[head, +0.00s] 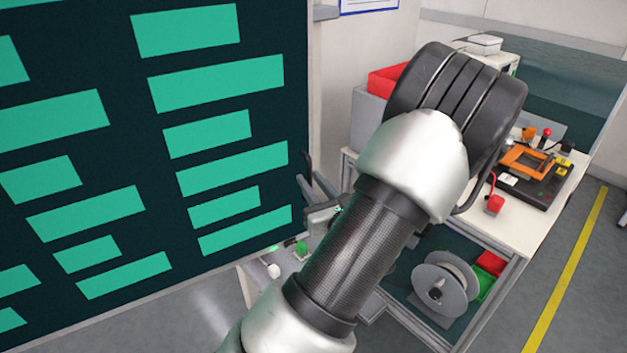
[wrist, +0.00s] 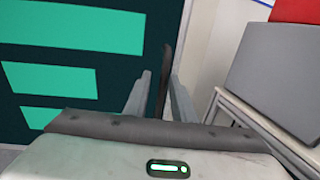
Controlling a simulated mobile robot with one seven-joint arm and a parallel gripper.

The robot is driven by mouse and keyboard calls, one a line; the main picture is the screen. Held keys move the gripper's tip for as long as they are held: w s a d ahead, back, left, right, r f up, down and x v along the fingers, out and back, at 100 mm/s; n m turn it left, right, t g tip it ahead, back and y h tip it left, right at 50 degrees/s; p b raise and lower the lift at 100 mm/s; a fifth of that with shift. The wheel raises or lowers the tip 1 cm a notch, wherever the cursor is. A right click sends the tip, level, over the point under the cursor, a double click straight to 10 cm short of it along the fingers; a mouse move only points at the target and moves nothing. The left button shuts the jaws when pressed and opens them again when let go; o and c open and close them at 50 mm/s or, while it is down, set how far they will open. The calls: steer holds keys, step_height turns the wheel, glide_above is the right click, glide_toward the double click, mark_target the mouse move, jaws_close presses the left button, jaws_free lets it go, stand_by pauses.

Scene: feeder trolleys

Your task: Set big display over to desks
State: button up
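The big display (head: 150,150) is a large dark panel with teal bars, filling the left of the head view. It also shows at the left of the wrist view (wrist: 95,63). My gripper (head: 306,172) is at the display's right edge, partly hidden behind my arm. In the wrist view my gripper (wrist: 161,78) has its two grey fingers apart. A dark upright bar (wrist: 165,75) shows between them, close to the display's edge. I cannot tell whether the bar is touched or belongs to the display. No desks can be made out for certain.
A grey box (wrist: 285,75) stands right of my gripper. Floor beyond the yellow line (head: 570,275) is mostly clear.

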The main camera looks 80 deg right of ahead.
steer(key=shift+s+r, duration=0.1)
steer(key=shift+s+a, duration=0.15)
steer(key=shift+s, duration=0.05)
steer(key=p+v, duration=0.1)
steer(key=v, duration=1.5)
steer(key=shift+s+a, duration=0.1)
steer(key=shift+a, duration=0.3)
